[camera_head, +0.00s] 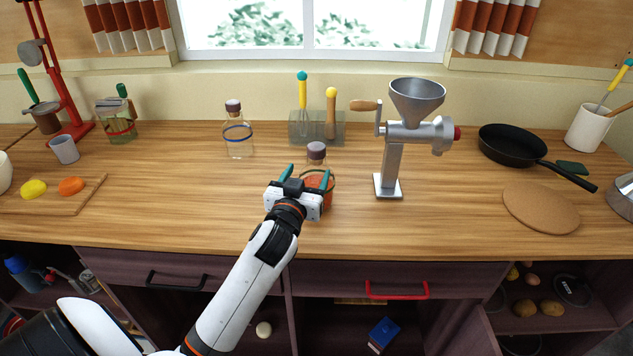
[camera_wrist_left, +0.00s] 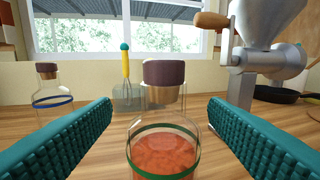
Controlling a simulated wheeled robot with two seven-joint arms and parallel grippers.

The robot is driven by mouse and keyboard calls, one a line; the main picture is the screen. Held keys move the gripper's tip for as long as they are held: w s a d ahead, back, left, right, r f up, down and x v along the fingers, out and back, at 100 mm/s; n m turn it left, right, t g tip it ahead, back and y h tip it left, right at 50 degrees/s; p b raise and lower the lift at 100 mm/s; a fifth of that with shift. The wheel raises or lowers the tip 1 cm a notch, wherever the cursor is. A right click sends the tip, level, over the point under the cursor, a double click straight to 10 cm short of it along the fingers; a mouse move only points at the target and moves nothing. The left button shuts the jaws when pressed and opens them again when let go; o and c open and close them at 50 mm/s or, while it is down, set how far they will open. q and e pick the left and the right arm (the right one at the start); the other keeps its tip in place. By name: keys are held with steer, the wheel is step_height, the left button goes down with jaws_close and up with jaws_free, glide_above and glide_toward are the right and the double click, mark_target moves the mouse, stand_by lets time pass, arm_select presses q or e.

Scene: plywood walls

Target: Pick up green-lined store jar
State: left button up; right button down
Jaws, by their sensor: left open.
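The green-lined store jar (camera_head: 318,182) stands upright on the wooden counter, clear glass with a green band, a dark brown stopper and orange-red contents. In the left wrist view the jar (camera_wrist_left: 163,150) is centred between the fingers, its lower part cut off by the frame. My left gripper (camera_head: 304,176) is open, its teal fingers pointing at the jar from the front. In the wrist view the left gripper (camera_wrist_left: 160,140) has a finger on each side of the jar, with a visible gap to each. My right gripper is not in view.
A metal grinder (camera_head: 393,155) stands to the right of the jar. A blue-banded bottle (camera_head: 238,140) stands behind to the left. A grey holder with utensils (camera_head: 317,128) is behind. A cork mat (camera_head: 541,207) lies right. The counter front left of the jar is clear.

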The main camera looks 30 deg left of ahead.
mark_target(313, 166)
arm_select(q)
steer(key=p+x, duration=0.1)
steer(key=x, duration=0.4)
steer(key=shift+w, duration=0.4)
steer(key=shift+w+a+f+p, duration=0.15)
steer(key=shift+w+p, duration=0.15)
steer(key=shift+w, duration=0.2)
steer(key=shift+s, duration=0.1)
jaws_close()
